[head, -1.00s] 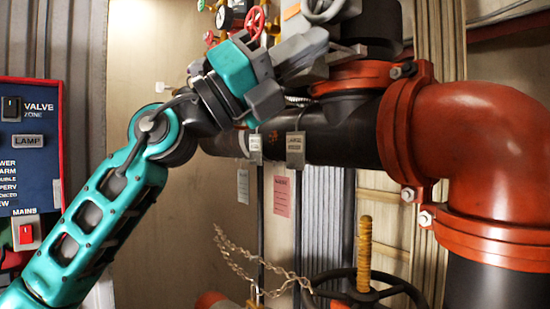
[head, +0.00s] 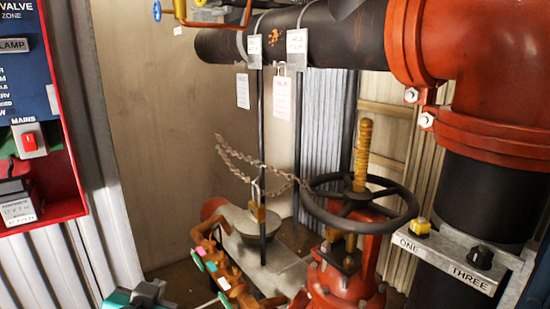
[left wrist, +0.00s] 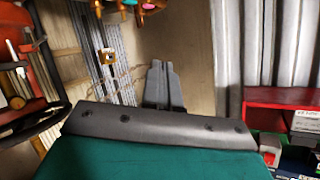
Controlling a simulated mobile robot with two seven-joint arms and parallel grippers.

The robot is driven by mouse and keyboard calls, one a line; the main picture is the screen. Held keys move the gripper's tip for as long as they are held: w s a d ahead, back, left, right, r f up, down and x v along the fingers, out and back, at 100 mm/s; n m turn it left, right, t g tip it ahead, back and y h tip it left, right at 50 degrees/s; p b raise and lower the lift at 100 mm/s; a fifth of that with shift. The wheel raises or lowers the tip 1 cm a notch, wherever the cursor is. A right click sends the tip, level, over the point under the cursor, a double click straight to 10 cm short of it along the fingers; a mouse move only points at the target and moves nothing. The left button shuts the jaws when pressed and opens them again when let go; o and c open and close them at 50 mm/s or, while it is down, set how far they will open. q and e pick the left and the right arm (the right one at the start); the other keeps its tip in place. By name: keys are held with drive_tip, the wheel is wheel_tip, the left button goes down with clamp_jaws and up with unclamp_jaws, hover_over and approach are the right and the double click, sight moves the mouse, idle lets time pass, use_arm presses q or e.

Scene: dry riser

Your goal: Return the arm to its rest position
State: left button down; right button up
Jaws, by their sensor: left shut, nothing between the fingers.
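My left gripper (head: 150,294) shows only in part at the bottom edge of the head view, low and left of the pipework. In the left wrist view its two grey fingers (left wrist: 162,84) are together and hold nothing. They are apart from everything around them, with a plain tan wall behind. My teal and grey wrist housing fills the bottom of that view. The rest of the left arm is out of the head view. My right gripper is in neither view.
A red-framed panel (head: 75,205) stands at the left. A black handwheel (head: 318,212) on a red valve (head: 345,285), a hanging chain (head: 235,155) and orange pipework (head: 205,235) stand right of my gripper. A large red elbow pipe (head: 500,85) is at the right.

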use_arm(q)
drive_tip(key=s+f+g+h, duration=0.1)
drive_tip(key=s+f+g, duration=0.5)
drive_tip(key=s, duration=0.5)
drive_tip(key=s+f+g+h, duration=0.1)
drive_tip(key=s+f+g, duration=0.3)
drive_tip(key=s+f, duration=0.65)
drive_tip(key=w+d+r+t+h+p, duration=0.1)
drive_tip(key=w+d+r+t+p, duration=0.1)
drive_tip(key=w+t+p, duration=0.4)
drive_tip(key=d+t+p, duration=0.1)
drive_tip(key=p, duration=0.2)
drive_tip(key=shift+w+h, duration=0.2)
drive_tip(key=shift+h, duration=0.1)
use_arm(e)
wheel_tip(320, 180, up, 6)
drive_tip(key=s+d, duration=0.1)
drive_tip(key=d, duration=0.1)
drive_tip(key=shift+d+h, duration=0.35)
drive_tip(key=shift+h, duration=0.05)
